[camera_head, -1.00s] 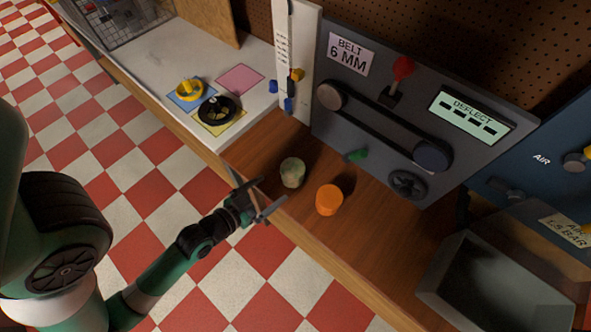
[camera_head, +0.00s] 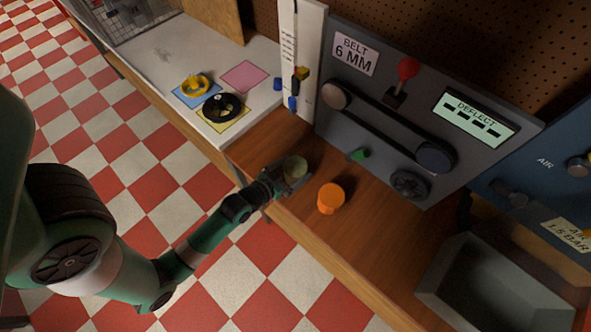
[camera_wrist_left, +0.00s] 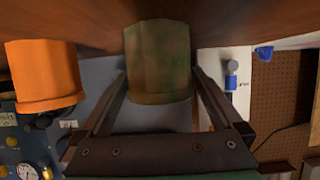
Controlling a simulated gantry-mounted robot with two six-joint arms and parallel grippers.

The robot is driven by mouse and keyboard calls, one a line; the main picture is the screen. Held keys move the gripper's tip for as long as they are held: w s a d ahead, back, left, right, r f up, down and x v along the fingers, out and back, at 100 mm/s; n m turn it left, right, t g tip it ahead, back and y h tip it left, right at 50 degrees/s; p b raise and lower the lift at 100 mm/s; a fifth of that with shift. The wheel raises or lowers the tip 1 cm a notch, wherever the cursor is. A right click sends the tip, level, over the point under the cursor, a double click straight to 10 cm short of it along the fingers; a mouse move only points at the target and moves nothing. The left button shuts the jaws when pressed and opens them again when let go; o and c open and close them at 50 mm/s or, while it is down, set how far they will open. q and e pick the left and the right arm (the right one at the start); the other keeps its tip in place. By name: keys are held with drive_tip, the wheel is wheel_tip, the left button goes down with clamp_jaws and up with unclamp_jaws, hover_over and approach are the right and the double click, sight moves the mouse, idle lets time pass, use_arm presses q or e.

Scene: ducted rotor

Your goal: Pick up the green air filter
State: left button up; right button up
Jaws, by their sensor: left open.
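The green air filter (camera_head: 294,167) is a small mottled green cylinder standing on the wooden bench near its front edge. My left gripper (camera_head: 282,184) is at the filter, its fingers reaching to either side of it and partly hiding it in the head view. In the left wrist view the filter (camera_wrist_left: 158,62) sits between the two open fingers (camera_wrist_left: 157,92), with a visible gap on each side. I cannot see my right gripper.
An orange cylinder (camera_head: 331,198) stands on the bench just right of the filter; it also shows in the left wrist view (camera_wrist_left: 43,75). Behind is a belt panel (camera_head: 350,115) with a green knob (camera_head: 358,155). A grey bin (camera_head: 440,290) is at the right.

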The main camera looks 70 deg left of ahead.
sight(296, 167)
use_arm(q)
drive_tip(key=shift+w+a+f, duration=0.2)
drive_tip(key=shift+w+f, duration=0.05)
drive_tip(key=shift+w, duration=0.1)
drive_tip(key=c, duration=1.1)
drive_tip(key=shift+r, duration=0.1)
drive_tip(key=shift+c, duration=0.2)
drive_tip(key=shift+r, duration=0.5)
drive_tip(key=r, duration=0.1)
drive_tip(key=r+p, duration=0.1)
drive_tip(key=shift+d+r, duration=0.2)
drive_tip(key=shift+r, duration=0.15)
drive_tip(key=s+d+r+p, duration=0.3)
drive_tip(key=d+r+p, duration=0.6)
drive_tip(key=d, duration=0.4)
drive_tip(key=shift+d+r+p, duration=0.15)
drive_tip(key=shift+p, duration=0.5)
